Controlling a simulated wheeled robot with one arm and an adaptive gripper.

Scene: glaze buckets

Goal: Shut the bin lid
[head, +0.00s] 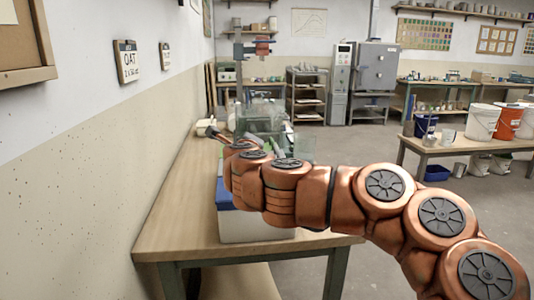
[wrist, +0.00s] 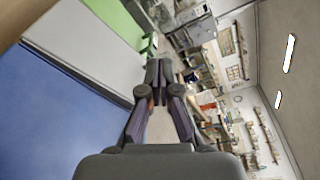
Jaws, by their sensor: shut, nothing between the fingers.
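A white bin (head: 255,228) with blue along its top (head: 224,196) stands on the wooden table, largely hidden behind my arm. In the wrist view a broad flat blue surface (wrist: 55,115) fills the left side, with a pale grey panel (wrist: 90,45) and a green strip (wrist: 118,18) beyond it. I cannot tell which of these is the lid or how far open it is. My gripper (head: 212,131) is at the far end of my arm, above the table; in the wrist view its fingers (wrist: 159,66) are together and empty, to the right of the blue surface.
The wooden table (head: 185,225) runs along the left wall, its front left part bare. Clear and greenish containers (head: 262,115) stand farther back on it. At right, a second table (head: 470,145) holds white and orange buckets. Open floor (head: 365,150) lies between.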

